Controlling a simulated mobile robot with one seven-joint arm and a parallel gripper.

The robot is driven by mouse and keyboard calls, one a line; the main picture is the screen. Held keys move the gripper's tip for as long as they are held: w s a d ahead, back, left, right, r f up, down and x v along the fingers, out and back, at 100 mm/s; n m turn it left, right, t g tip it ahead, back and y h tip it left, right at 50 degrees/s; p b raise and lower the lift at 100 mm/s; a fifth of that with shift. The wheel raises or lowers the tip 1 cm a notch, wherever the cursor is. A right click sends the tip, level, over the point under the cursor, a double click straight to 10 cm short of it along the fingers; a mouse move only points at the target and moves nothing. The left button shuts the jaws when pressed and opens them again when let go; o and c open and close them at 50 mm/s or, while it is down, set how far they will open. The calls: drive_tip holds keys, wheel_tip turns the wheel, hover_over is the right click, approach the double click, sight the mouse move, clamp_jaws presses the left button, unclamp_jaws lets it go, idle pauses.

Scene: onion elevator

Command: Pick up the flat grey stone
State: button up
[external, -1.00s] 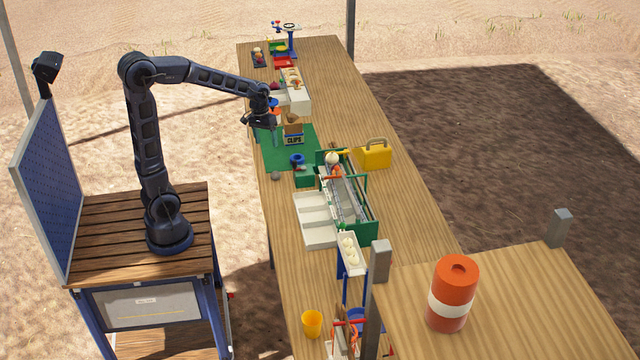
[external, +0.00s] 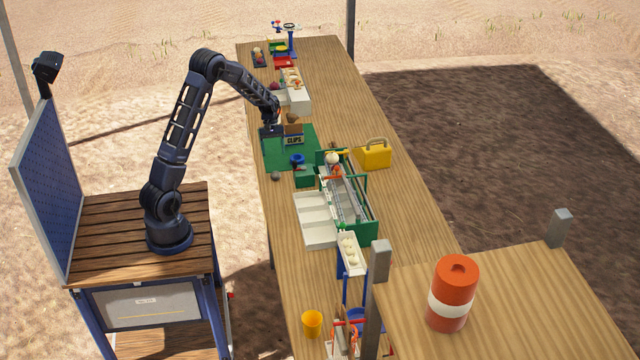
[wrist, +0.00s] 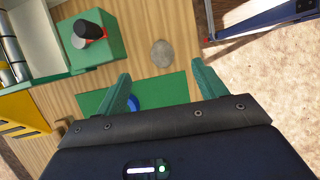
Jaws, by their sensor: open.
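The flat grey stone (external: 276,176) lies on the wooden table near its left edge, just in front of the green mat. In the wrist view the stone (wrist: 162,53) shows as a round grey disc on bare wood, beyond and roughly between the fingertips. My gripper (external: 270,131) is above the far left part of the green mat, beside the clips box, apart from the stone. In the wrist view my gripper (wrist: 161,78) has its two green fingers spread wide with nothing held between them.
The green mat (external: 283,153) carries the clips box (external: 294,140) and a blue ring (external: 297,159). A green block (external: 305,176) with a black and red item stands right of the stone. White trays (external: 315,215) lie nearer the camera. The table edge is close on the stone's left.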

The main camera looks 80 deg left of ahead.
sight(275, 172)
drive_tip(key=x, duration=0.7)
drive_tip(key=a+x, duration=0.1)
drive_tip(key=x, duration=0.3)
drive_tip(key=shift+f, duration=0.55)
drive_tip(key=shift+r, duration=0.1)
drive_tip(key=c, duration=1.2)
